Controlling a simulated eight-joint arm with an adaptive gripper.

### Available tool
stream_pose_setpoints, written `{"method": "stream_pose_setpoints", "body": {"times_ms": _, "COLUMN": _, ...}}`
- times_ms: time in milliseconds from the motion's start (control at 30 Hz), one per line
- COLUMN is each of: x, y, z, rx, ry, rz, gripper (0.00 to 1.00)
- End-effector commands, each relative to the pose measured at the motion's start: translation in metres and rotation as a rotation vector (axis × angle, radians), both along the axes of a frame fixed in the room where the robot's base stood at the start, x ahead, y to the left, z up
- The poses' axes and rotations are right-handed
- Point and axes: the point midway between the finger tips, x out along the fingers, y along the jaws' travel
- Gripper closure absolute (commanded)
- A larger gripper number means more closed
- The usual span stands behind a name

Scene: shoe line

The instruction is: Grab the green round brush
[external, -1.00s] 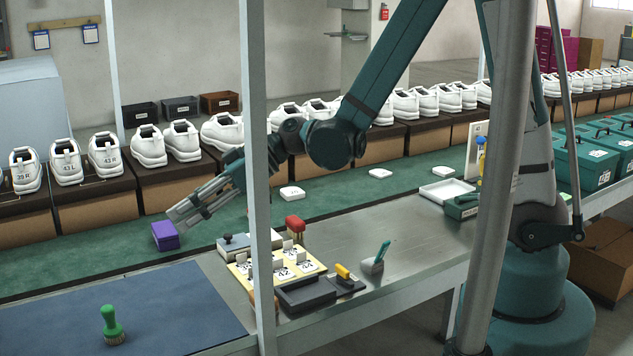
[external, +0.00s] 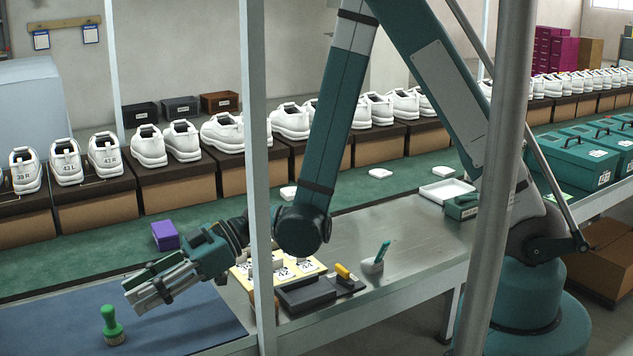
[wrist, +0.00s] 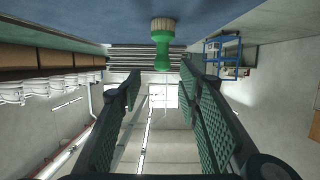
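The green round brush (external: 111,327) stands upright on the blue mat (external: 60,330), bristles down and green handle up. My gripper (external: 140,298) is above the mat, just up and to the right of the brush in the external view, and apart from it. In the wrist view the brush (wrist: 162,45) shows upside down at the top, beyond and between the spread fingers. My gripper (wrist: 158,80) is open, with nothing between its fingers.
A purple block (external: 165,236) lies on the green belt behind my gripper. A grey post (external: 258,150) stands in front of my arm. The mat around the brush is clear.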

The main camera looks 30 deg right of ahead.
Motion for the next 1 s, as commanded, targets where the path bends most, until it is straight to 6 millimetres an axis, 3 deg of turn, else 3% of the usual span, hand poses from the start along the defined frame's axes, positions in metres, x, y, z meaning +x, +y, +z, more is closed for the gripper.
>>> {"method": "stream_pose_setpoints", "body": {"times_ms": 433, "x": -0.002, "y": 0.003, "z": -0.001, "rx": 0.003, "ry": -0.001, "rz": 0.003, "gripper": 0.66}}
{"method": "stream_pose_setpoints", "body": {"times_ms": 800, "x": -0.002, "y": 0.024, "z": -0.008, "rx": 0.003, "ry": 0.0, "rz": 0.003, "gripper": 0.66}}
{"method": "stream_pose_setpoints", "body": {"times_ms": 1000, "x": -0.002, "y": 0.026, "z": -0.009, "rx": 0.003, "ry": 0.0, "rz": 0.003, "gripper": 0.66}}
